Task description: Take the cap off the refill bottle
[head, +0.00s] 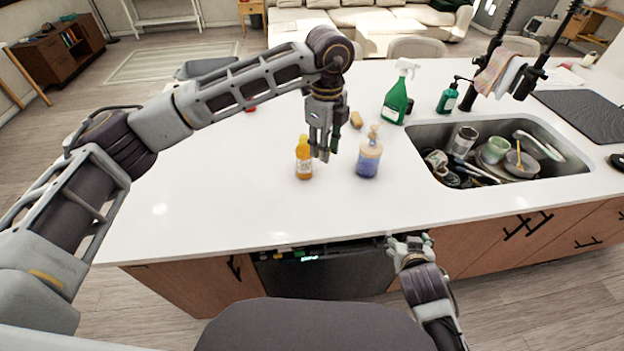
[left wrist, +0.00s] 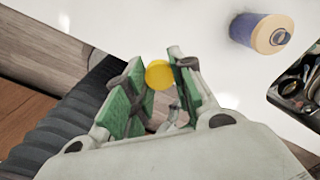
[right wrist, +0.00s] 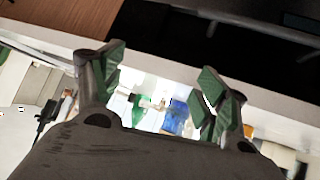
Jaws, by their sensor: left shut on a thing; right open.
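The orange refill bottle (head: 304,162) stands upright on the white countertop; its upper end looks yellow and is partly beside my left fingers. My left gripper (head: 321,155) points down just right of the bottle's top. In the left wrist view, a round yellow cap (left wrist: 159,75) sits between the fingertips of my left gripper (left wrist: 162,80). The bottle's body does not show there, so I cannot tell whether the cap still touches it. My right gripper (head: 410,240) is open and empty, low at the counter's front edge; its spread fingers (right wrist: 158,85) show in the right wrist view.
A pump bottle with purple liquid (head: 369,160) stands close to the right. Behind are a green spray bottle (head: 396,100), a dark green pump bottle (head: 447,98) and a small brown object (head: 356,119). The sink (head: 575,165) holds dishes.

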